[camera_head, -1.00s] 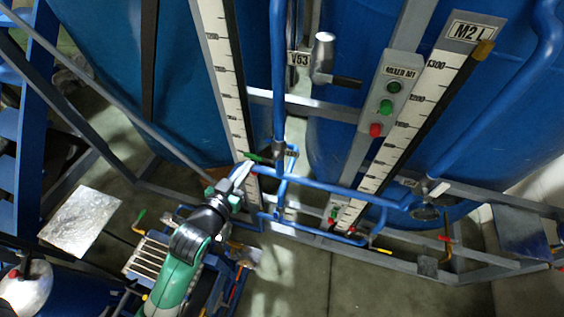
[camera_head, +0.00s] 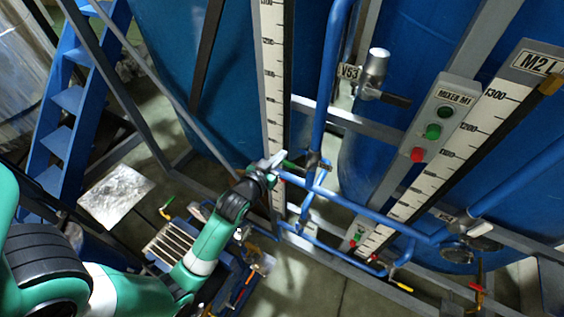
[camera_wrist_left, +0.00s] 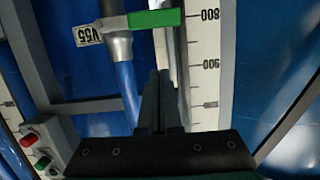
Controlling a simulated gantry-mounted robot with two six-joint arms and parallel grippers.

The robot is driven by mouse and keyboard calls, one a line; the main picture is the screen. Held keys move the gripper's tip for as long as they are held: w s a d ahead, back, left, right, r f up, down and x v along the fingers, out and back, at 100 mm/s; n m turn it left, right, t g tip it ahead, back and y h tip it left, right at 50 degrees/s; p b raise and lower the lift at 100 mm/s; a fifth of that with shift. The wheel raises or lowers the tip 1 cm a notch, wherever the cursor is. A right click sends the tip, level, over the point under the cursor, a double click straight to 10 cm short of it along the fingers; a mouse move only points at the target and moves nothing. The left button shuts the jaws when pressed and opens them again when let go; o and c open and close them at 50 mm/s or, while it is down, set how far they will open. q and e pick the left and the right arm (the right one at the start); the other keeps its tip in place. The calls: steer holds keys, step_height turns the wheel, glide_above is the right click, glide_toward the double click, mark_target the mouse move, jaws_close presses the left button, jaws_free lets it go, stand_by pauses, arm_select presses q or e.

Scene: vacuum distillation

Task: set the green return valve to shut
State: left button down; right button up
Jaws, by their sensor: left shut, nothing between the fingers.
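The green valve handle (camera_wrist_left: 155,19) sticks out to the right from a grey valve body (camera_wrist_left: 119,46) in the left wrist view, roughly square across the blue pipe below it. A tag reading V55 (camera_wrist_left: 89,36) hangs to its left. In the head view the green handle (camera_head: 294,166) is a small bar on the blue pipework, beside my gripper's tip. My left gripper (camera_head: 279,157) is shut and empty. In the left wrist view its fingers (camera_wrist_left: 163,74) lie below the handle in the picture, with a visible gap. My right gripper is not in view.
A white level scale (camera_wrist_left: 206,65) stands just right of the handle. Blue pipes (camera_head: 365,208) run around the valve, with blue tanks (camera_head: 215,90) behind.

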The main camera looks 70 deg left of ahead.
mark_target(284, 162)
arm_select(q)
steer(key=shift+w+a+f, duration=0.15)
steer(key=shift+f, duration=0.6)
steer(key=shift+w+a+f, duration=0.15)
steer(key=shift+w+f, duration=0.05)
steer(key=shift+f, duration=0.5)
steer(key=shift+w+a+f, duration=0.15)
steer(key=shift+f, duration=0.6)
steer(key=shift+f+n+b, duration=0.3)
steer(key=shift+f+b, duration=0.4)
steer(key=shift+s+f, duration=0.1)
step_height(284, 162, up, 5)
steer(key=p, duration=0.5)
steer(key=b+v, duration=0.1)
steer(key=v, duration=0.8)
steer(key=shift+s+d, duration=0.2)
steer(key=shift+s, duration=0.15)
steer(key=shift+w, duration=0.1)
